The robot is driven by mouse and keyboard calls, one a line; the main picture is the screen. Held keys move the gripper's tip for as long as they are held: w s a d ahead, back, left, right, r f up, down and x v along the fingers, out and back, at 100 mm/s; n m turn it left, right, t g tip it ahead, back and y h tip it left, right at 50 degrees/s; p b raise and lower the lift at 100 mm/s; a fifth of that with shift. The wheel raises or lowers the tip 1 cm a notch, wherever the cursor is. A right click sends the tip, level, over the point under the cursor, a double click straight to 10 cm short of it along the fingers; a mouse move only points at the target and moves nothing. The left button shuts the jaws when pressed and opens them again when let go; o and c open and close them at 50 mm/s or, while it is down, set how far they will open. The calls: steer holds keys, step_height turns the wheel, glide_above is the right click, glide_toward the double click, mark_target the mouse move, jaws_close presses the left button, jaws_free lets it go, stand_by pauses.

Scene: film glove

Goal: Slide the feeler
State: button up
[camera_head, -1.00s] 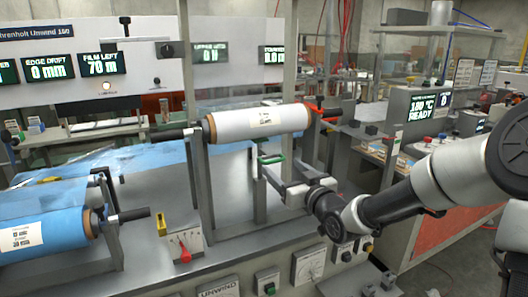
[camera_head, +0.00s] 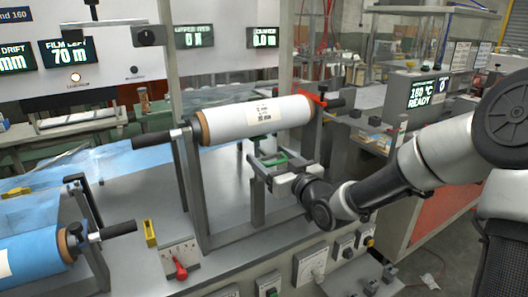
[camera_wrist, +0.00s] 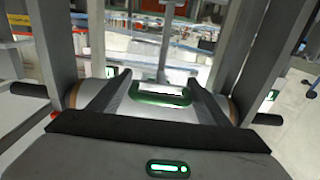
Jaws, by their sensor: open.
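A green loop-shaped part (camera_head: 281,158) is below the large white film roll (camera_head: 255,119); I cannot tell for sure whether it is the feeler. My gripper (camera_head: 262,167) is open beneath the roll, with its fingers pointing toward the machine. In the wrist view the two dark fingers of my gripper (camera_wrist: 159,78) stand apart. The green loop (camera_wrist: 162,95) shows between them, in front of the pale roll. I cannot tell whether the fingers touch it.
Steel posts (camera_head: 196,190) hold the white roll close above my gripper. A blue film roll (camera_head: 32,254) is at lower left, by a yellow block (camera_head: 150,233) and a red pointer (camera_head: 180,268) on a dial plate. A display cabinet (camera_head: 420,92) stands at right. Bare deck lies left of my gripper.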

steer(key=shift+w+a, duration=0.15)
steer(key=shift+w, duration=0.05)
steer(key=c, duration=1.2)
steer(key=shift+r, duration=0.25)
steer(key=o, duration=1.2)
steer(key=shift+s, duration=0.1)
